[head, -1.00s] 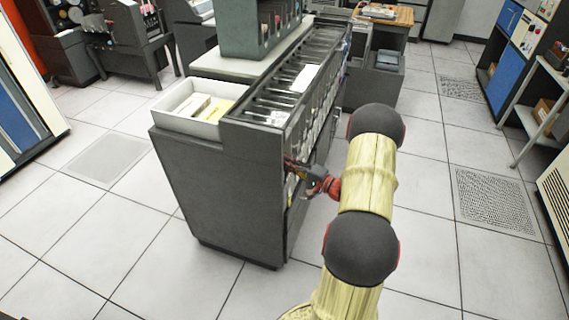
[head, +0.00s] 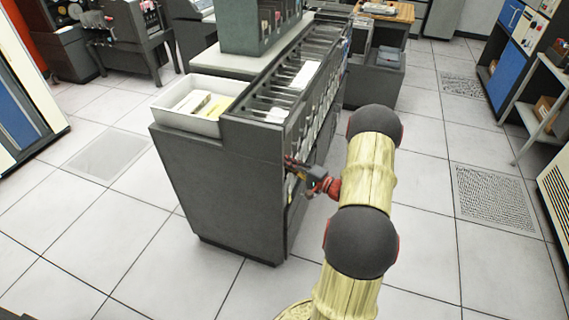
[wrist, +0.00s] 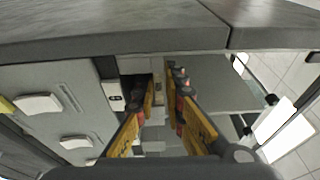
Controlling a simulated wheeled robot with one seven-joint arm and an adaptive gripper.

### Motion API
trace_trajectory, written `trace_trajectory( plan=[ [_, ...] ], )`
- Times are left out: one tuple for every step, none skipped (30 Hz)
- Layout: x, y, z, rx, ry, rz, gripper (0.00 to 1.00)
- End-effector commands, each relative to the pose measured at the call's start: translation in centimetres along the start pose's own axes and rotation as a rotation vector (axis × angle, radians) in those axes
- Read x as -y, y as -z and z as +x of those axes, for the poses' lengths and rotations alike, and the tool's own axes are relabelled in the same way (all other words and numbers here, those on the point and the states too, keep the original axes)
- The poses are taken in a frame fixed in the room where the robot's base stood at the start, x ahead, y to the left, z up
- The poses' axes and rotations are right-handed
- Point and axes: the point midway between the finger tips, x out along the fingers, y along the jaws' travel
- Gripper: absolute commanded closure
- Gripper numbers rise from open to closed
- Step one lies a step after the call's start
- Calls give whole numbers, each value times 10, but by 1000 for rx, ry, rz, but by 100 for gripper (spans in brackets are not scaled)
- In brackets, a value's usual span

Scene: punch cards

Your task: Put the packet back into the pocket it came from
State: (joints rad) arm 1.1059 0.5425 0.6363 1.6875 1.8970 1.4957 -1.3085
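My gripper (head: 290,168) is at the near right side of the grey card machine (head: 210,190), level with the upper part of its side. In the wrist view my gripper (wrist: 166,88) has its two yellow fingers apart, with a narrow gap and no packet clearly seen between them. The dark row of pockets (head: 290,82) runs along the top of the machine. A white packet (head: 304,77) lies across it. Another pale packet (head: 193,103) and a yellow one (head: 222,108) lie in the white tray (head: 178,120). I cannot tell which packet is the task's one.
A grey overhanging edge (wrist: 110,30) lies close above the fingers. White handles (wrist: 38,104) on a grey panel are to the left. A green-grey rack (head: 240,30) stands at the machine's back.

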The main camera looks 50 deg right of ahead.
Motion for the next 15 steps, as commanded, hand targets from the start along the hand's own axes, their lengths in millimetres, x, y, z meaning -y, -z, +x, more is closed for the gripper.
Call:
trace_trajectory(
  plan=[
    [0,0,0,0,0,0,84],
    [0,0,0,0,0,0,83],
    [0,0,0,0,0,0,80],
    [0,0,0,0,0,0,79],
    [0,0,0,0,0,0,77],
    [0,0,0,0,0,0,75],
    [0,0,0,0,0,0,73],
    [0,0,0,0,0,0,72],
    [0,0,0,0,0,0,72],
    [0,0,0,0,0,0,72],
    [0,0,0,0,0,0,72],
    [0,0,0,0,0,0,72],
    [0,0,0,0,0,0,72],
    [0,0,0,0,0,0,72],
    [0,0,0,0,-1,0,72]
  ],
)
